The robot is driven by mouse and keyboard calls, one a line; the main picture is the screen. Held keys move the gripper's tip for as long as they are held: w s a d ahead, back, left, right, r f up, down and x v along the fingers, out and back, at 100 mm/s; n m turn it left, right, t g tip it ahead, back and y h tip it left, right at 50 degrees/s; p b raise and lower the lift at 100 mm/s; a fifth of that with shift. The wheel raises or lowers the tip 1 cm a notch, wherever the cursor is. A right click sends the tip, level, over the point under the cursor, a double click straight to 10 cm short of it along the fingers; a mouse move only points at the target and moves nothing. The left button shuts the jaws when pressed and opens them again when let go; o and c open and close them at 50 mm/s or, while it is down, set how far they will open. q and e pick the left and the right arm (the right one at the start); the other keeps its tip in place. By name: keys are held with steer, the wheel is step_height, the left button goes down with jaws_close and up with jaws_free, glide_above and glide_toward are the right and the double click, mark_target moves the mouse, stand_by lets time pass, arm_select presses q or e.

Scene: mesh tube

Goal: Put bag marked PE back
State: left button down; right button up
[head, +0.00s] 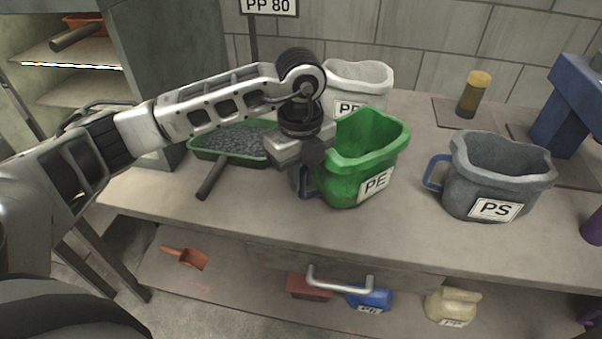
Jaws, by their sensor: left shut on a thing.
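The green bag marked PE (375,158) is at the middle of the workbench, its open top facing up and its white PE label facing me. My left gripper (308,188) comes down at the bag's left side and is shut on its blue handle. The fingertips and most of the handle are hidden by the gripper body. The bag looks slightly tilted; I cannot tell whether its base touches the bench. My right gripper is not in view.
A grey bag marked PS (497,178) stands to the right, a white bag (357,82) behind. A green tray of dark granules (227,160) lies left. A yellow-topped cylinder (473,94) and blue machine (572,110) stand back right. Bench (410,235) is free in front.

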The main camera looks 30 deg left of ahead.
arm_select(q)
steer(key=shift+f, duration=0.35)
steer(key=shift+f, duration=0.2)
steer(key=c, duration=1.4)
jaws_free()
